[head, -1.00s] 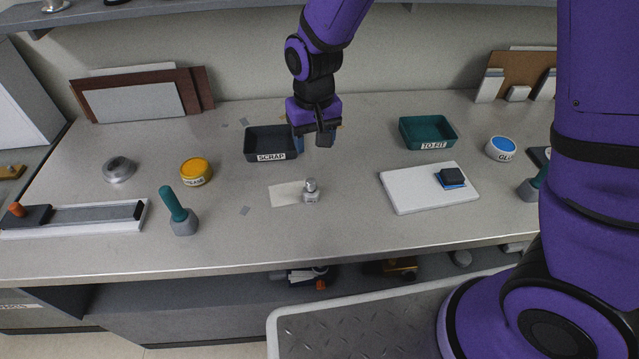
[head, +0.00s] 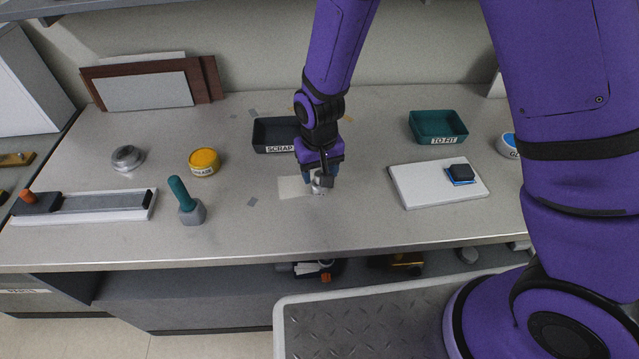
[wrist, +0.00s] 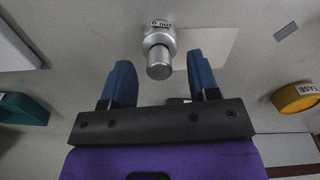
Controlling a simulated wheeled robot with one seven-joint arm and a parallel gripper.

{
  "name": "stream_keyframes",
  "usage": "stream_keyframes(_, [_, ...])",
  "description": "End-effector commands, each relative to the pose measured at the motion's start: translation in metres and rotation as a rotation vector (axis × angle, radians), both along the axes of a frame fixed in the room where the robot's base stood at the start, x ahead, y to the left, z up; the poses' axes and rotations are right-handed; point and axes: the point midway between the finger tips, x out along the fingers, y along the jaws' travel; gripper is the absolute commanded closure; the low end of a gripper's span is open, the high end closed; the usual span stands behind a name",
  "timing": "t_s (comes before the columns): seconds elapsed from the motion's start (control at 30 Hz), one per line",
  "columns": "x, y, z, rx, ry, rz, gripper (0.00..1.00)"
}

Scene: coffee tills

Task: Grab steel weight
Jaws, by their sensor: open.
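The steel weight (wrist: 159,55) is a small silver cylinder with a narrower knob and a white label. In the wrist view it lies just beyond the fingertips, between their lines, and the fingers do not touch it. In the head view the steel weight (head: 320,188) stands on the bench by a pale paper patch, partly hidden by my gripper. My gripper (head: 320,178) is over it, pointing down. In the wrist view my gripper (wrist: 160,72) is open, with two blue fingers apart and nothing between them.
A dark scrap tray (head: 272,146) stands behind my gripper. A teal tray (head: 438,140) and a white board (head: 415,188) with a dark block are to the right. A yellow tin (head: 204,162) and a teal-handled tool (head: 187,205) are to the left. Bench around the weight is clear.

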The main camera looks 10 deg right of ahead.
Motion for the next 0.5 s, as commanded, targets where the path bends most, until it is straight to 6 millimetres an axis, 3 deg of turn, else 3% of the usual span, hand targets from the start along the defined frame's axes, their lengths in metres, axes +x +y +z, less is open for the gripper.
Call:
stream_keyframes(0.17, [0.001, 0.000, -0.016, 0.000, 0.000, -0.002, 0.45])
stream_keyframes(0.43, [0.001, 0.000, -0.017, 0.000, -0.001, -0.002, 0.45])
stream_keyframes(0.5, [0.001, 0.000, -0.017, 0.000, -0.001, -0.002, 0.59])
